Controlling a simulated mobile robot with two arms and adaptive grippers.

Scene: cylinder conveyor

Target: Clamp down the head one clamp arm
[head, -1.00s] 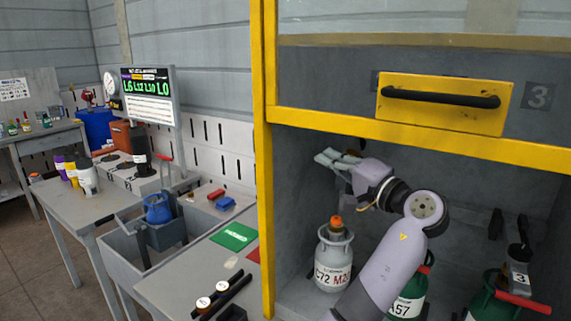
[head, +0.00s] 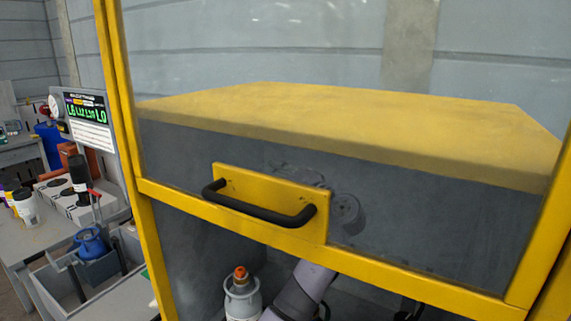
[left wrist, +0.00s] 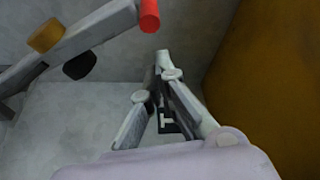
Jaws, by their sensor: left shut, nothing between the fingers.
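In the left wrist view, a grey bar with a red end (left wrist: 149,15) crosses the upper left. It looks like a clamp arm, but I cannot tell which head it belongs to. A brown-yellow knob (left wrist: 46,36) and a black knob (left wrist: 79,66) sit along it. My left gripper (left wrist: 162,58) is shut and empty, its tips below and apart from the red end in the picture. In the head view the gripper (head: 292,172) shows only dimly behind the see-through panel. My right gripper is out of view.
A yellow-framed panel with a black handle (head: 262,212) stands in front of my left arm. A pale cylinder with an orange top (head: 242,300) stands below it. In the wrist view a brown-yellow wall (left wrist: 268,85) is close on the right. A side bench (head: 40,235) is at left.

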